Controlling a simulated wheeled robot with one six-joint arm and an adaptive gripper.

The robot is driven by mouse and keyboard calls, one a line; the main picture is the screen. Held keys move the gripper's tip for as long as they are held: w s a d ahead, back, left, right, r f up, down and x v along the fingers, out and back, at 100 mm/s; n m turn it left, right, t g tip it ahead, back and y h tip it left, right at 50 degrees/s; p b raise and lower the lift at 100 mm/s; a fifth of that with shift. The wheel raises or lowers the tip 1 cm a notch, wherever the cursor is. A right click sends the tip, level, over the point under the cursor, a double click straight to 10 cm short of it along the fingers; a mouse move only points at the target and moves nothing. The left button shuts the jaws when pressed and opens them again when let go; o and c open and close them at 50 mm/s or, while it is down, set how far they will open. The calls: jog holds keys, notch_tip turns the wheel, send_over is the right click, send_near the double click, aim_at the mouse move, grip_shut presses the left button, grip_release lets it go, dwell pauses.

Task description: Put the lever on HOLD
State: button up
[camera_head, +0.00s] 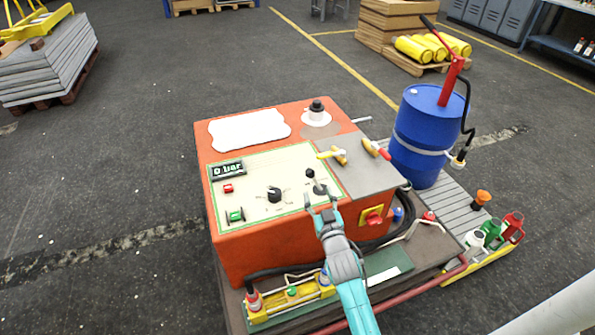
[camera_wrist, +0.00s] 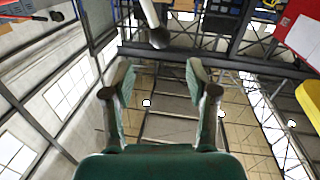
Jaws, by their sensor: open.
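The lever (camera_head: 310,174) has a black ball knob and stands at the right edge of the cream panel (camera_head: 262,178) on the orange console. In the wrist view, its black ball and pale shaft (camera_wrist: 158,38) hang from the top, beyond and between my fingertips. My gripper (camera_head: 320,197) is open and empty, just on the near side of the lever. Its two fingers also show in the wrist view (camera_wrist: 160,82), apart from the ball. The lever's markings, including HOLD, are too small to read.
The panel also bears a "0 bar" display (camera_head: 228,170), a black rotary knob (camera_head: 274,194), a red button (camera_head: 228,188) and a green switch (camera_head: 235,216). A blue drum (camera_head: 421,140) stands at the right.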

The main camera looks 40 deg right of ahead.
aim_at(311, 176)
jog(key=x, duration=1)
jog(key=shift+w+d, duration=0.1)
jog(key=shift+w, duration=0.2)
grip_shut()
